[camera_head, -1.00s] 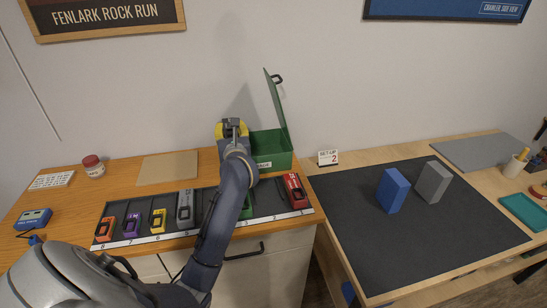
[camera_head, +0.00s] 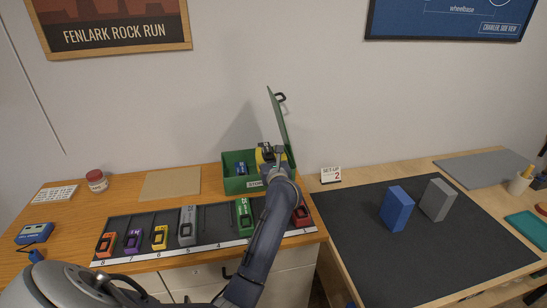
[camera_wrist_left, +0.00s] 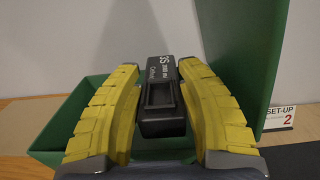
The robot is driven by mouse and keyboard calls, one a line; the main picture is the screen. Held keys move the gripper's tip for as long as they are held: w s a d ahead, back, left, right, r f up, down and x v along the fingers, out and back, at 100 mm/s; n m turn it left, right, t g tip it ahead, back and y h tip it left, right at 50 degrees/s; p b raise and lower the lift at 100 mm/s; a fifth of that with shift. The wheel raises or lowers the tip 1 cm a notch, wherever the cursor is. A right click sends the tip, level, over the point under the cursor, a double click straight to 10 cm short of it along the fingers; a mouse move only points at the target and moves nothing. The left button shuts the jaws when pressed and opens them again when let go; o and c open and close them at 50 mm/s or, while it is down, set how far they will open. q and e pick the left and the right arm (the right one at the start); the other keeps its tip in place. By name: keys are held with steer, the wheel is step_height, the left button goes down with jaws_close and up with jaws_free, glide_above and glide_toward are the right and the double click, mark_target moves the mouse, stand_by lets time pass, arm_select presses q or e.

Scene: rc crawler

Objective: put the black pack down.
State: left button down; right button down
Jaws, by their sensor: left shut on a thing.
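My left gripper (camera_wrist_left: 162,110) is shut on the black pack (camera_wrist_left: 162,120), with a yellow finger on each side of it in the left wrist view. In the head view the left gripper (camera_head: 270,155) is at the right part of the open green box (camera_head: 235,186), in front of its raised lid (camera_head: 279,115). A blue pack (camera_head: 241,168) lies inside the box at the left. I cannot tell how high the black pack is above the box floor. My right gripper is not in view.
A dark rack (camera_head: 212,225) with numbered slots holds orange, purple, yellow, grey, green and red packs; some slots are empty. To the right, a dark mat (camera_head: 440,245) carries a blue block (camera_head: 397,209) and a grey block (camera_head: 437,199). A tan board (camera_head: 170,184) lies left of the box.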

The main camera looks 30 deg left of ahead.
mark_target(274, 160)
arm_select(q)
steer(key=shift+w+d+f, duration=0.7)
steer(key=shift+w+f, duration=0.15)
steer(key=shift+w, duration=0.05)
steer(key=shift+f, duration=0.45)
steer(key=shift+s+f, duration=0.15)
steer(key=shift+f, duration=0.2)
steer(key=c, duration=1.1)
jaws_free()
steer(key=shift+f, duration=0.2)
steer(key=shift+r, duration=0.35)
steer(key=shift+s+d+r, duration=0.1)
steer(key=shift+s+d, duration=0.05)
steer(key=shift+d, duration=0.15)
steer(key=v, duration=0.7)
steer(key=r+v, duration=0.1)
steer(key=v, duration=0.3)
steer(key=shift+s, duration=0.15)
steer(key=shift+r, duration=0.1)
